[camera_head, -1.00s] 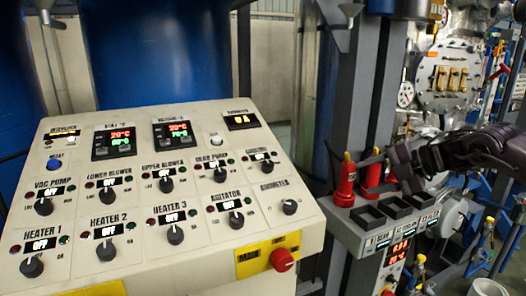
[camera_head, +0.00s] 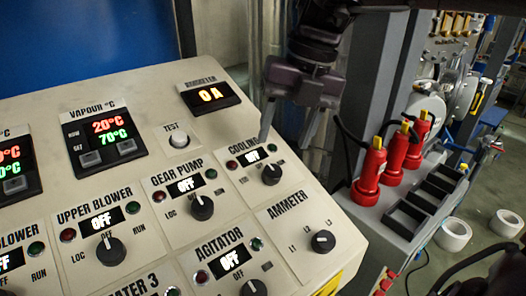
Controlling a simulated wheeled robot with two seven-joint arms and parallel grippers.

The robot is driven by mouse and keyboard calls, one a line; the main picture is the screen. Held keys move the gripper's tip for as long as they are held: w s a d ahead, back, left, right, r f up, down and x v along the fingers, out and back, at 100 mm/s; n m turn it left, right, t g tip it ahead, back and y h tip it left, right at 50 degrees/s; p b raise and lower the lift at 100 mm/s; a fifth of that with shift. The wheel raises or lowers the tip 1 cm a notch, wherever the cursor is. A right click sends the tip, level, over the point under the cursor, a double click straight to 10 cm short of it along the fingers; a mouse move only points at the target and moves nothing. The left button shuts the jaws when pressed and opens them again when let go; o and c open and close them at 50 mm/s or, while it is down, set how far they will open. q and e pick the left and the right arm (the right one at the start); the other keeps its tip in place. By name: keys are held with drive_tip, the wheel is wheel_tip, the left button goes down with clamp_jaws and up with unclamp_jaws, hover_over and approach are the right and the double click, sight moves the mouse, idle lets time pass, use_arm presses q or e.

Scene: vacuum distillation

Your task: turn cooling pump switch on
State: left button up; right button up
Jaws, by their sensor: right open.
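The cooling pump switch (camera_head: 272,174) is a black rotary knob on the sloped cream control panel. The label above it is partly hidden and reads "COOLING". Its small display (camera_head: 253,155) reads OFF, with a red lamp on its left and a green lamp on its right. My right gripper (camera_head: 286,138) comes down from the top of the view, fingers pointing down. It is open and empty, its fingers above and beside the cooling display, apart from the knob as far as I can see. My left gripper is not in view.
Neighbouring knobs are the gear pump knob (camera_head: 201,208), the ammeter knob (camera_head: 323,242) and the upper blower knob (camera_head: 109,250). A test button (camera_head: 179,140) sits to the upper left. Several red devices (camera_head: 371,170) stand on a grey holder (camera_head: 405,218) right of the panel.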

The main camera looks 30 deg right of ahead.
sight(274, 170)
drive_tip(key=x, duration=0.4)
drive_tip(key=shift+s, duration=0.25)
drive_tip(key=x, duration=0.2)
drive_tip(key=shift+w+a+f+p, duration=0.1)
drive_tip(key=shift+w+f+p, duration=0.15)
drive_tip(key=shift+f+p, duration=0.15)
drive_tip(key=shift+f, duration=0.1)
drive_tip(key=c, duration=1)
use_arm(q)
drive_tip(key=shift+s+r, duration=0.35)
use_arm(e)
drive_tip(key=shift+o, duration=0.2)
